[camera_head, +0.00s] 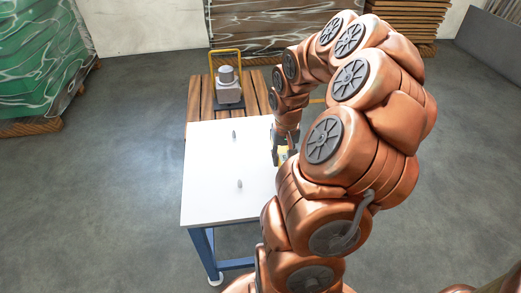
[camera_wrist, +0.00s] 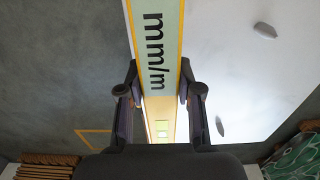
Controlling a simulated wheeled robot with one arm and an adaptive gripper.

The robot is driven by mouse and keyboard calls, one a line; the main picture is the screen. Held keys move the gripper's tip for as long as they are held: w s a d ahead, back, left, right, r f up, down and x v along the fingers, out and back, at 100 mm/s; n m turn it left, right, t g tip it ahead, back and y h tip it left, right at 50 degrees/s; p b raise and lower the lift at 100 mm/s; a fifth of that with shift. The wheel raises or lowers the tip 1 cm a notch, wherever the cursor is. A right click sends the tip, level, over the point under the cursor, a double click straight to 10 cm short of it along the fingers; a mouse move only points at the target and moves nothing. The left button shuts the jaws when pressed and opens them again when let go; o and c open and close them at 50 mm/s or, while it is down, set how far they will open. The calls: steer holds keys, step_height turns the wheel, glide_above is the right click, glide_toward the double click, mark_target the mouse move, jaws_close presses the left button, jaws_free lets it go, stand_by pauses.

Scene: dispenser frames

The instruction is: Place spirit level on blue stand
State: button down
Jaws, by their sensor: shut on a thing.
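The spirit level (camera_wrist: 158,45) is a yellow-edged bar with a pale green face marked "mm/m" and a small yellow-green vial. My gripper (camera_wrist: 159,92) is shut on it, one finger on each long side. In the head view, a small yellow part of the level (camera_head: 283,154) shows at my gripper (camera_head: 280,150); my arm hides the rest. The blue stand (camera_head: 205,243) has blue legs and a flat white top (camera_head: 208,190). The gripper is at the top's right edge. In the wrist view, the white top (camera_wrist: 235,70) lies right of the level, with floor to the left.
Two small grey pieces (camera_head: 234,134) (camera_head: 239,184) stand apart on the white top, which is otherwise clear where visible. Behind it, a slatted wooden surface (camera_head: 202,92) bears a grey device (camera_head: 228,88) near a yellow frame (camera_head: 239,54). Open floor lies left.

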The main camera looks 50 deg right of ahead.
glide_above(263, 157)
steer(key=shift+w+f, duration=0.1)
steer(key=shift+f, duration=0.45)
steer(key=shift+d+f+b, duration=0.1)
steer(key=shift+f+b, duration=0.5)
steer(key=shift+f, duration=1.15)
steer(key=shift+f, duration=0.15)
steer(key=c, duration=0.8)
jaws_free()
steer(key=shift+o, duration=0.2)
